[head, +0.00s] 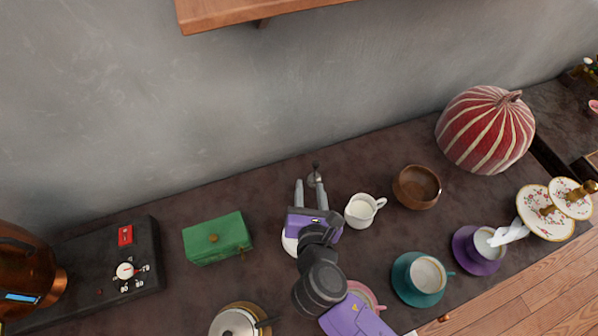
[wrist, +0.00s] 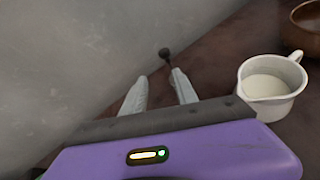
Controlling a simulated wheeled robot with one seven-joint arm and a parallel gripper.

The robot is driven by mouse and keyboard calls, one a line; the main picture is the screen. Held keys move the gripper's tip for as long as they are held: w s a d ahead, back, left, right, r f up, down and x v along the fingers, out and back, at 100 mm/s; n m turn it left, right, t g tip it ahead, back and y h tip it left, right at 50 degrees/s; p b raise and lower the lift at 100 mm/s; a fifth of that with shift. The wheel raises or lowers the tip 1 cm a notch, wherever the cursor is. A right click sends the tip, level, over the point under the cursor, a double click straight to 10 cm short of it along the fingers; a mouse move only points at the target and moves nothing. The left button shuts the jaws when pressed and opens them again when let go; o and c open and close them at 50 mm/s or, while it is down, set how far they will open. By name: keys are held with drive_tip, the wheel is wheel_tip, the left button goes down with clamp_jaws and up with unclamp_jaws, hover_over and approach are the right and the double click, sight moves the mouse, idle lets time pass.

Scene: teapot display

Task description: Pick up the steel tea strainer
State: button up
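The steel tea strainer (head: 315,179) is small and mostly hidden at the tips of my gripper, towards the wall. Its thin upright handle with a dark knob shows in the wrist view (wrist: 165,54), just beyond the right fingertip. My gripper (head: 308,182) reaches over the counter with its two pale fingers apart. In the wrist view my gripper (wrist: 160,76) has an empty gap between the fingers. The strainer's bowl is hidden behind the right finger in that view, so I cannot tell whether they touch.
A white milk jug (head: 359,212) stands close right of my gripper, with a wooden bowl (head: 417,188) beyond. A green box (head: 217,239) is to the left. Teal (head: 408,293) and purple (head: 464,255) saucers with cups stand front right. The grey wall (head: 200,110) rises behind the counter.

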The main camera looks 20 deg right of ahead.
sight(315, 163)
drive_tip(key=w+d+f, duration=0.1)
drive_tip(key=w+d, duration=0.1)
drive_tip(key=w, duration=0.1)
drive_tip(key=w+d+f+n, duration=0.1)
drive_tip(key=w+f, duration=0.1)
drive_tip(key=w, duration=0.1)
drive_tip(key=w+d+f+n, duration=0.1)
drive_tip(key=w+d+f, duration=0.1)
drive_tip(key=w, duration=0.1)
drive_tip(key=shift+w+d+h, duration=0.3)
idle(0.3)
clamp_jaws()
